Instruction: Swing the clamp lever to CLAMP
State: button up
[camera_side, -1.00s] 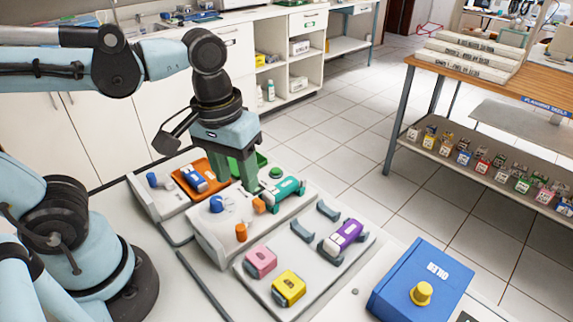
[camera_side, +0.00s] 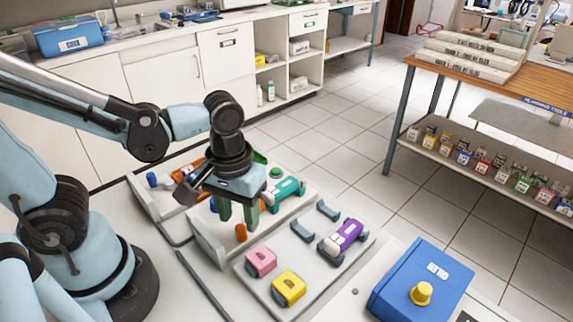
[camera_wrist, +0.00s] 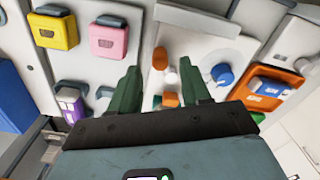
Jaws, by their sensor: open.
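An orange upright peg (camera_side: 241,232) stands just in front of the fingers and shows beyond the fingertips in the wrist view (camera_wrist: 160,58). A second orange part (camera_wrist: 170,99) and a small white part (camera_wrist: 170,77) lie between the fingers there. A blue knob (camera_wrist: 222,75) sits to their right. A teal handpiece (camera_side: 288,189) lies behind my gripper. I cannot read a CLAMP mark or tell which part is the lever.
The front tray (camera_side: 318,270) holds a pink block (camera_side: 261,261), a yellow block (camera_side: 289,289) and a purple-and-white piece (camera_side: 343,236). A blue box (camera_side: 415,285) with a yellow knob stands to its right. An orange holder (camera_wrist: 265,92) is beside the fixture.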

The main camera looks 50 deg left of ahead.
aim_at(240, 227)
jog(key=shift+f, duration=1.6)
grip_shut()
